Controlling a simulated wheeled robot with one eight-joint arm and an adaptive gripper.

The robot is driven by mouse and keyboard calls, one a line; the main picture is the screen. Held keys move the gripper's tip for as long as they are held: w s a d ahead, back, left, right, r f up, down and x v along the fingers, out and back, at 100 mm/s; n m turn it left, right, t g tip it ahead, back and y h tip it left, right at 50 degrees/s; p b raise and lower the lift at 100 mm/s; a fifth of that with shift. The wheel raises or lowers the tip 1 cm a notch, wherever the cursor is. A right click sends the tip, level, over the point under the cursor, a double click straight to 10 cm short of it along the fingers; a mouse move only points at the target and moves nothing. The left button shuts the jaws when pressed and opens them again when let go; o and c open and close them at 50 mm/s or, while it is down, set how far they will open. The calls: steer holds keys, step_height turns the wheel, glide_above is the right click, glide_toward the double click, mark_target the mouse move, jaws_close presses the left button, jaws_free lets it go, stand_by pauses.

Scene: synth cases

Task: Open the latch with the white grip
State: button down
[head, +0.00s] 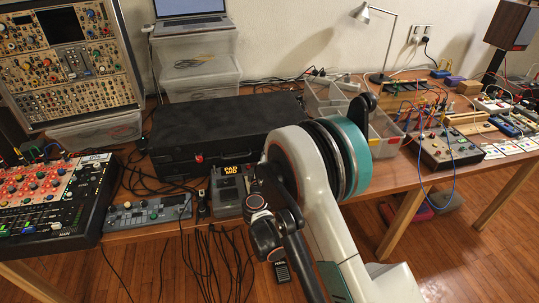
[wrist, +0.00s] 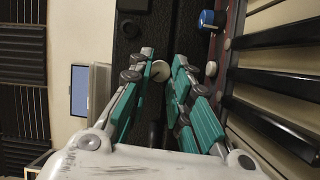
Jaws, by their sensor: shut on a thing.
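The black case (head: 225,125) lies closed on the table in the head view. Its dark textured surface (wrist: 145,28) fills the middle of the wrist view. A round white grip (wrist: 160,71) shows in the wrist view between the teal fingers of my gripper (wrist: 164,62). The fingers are closed in on it, and they hide part of the latch around it. A second small pale round piece (wrist: 211,68) is just right of the fingers. In the head view my arm covers the case's right end and the gripper's fingertips. A red latch part (head: 198,158) shows on the case's front.
Clear bins (head: 196,65) and a laptop (head: 190,8) stand behind the case. A mixer (head: 55,195), a grey module (head: 147,212) and a pad unit (head: 229,188) sit left and in front, with loose cables. A blue knob (wrist: 208,19) is near the fingers' upper right.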

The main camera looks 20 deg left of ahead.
stand_by(0.4)
steer(key=c, duration=1.4)
jaws_free()
steer(key=shift+c, duration=0.2)
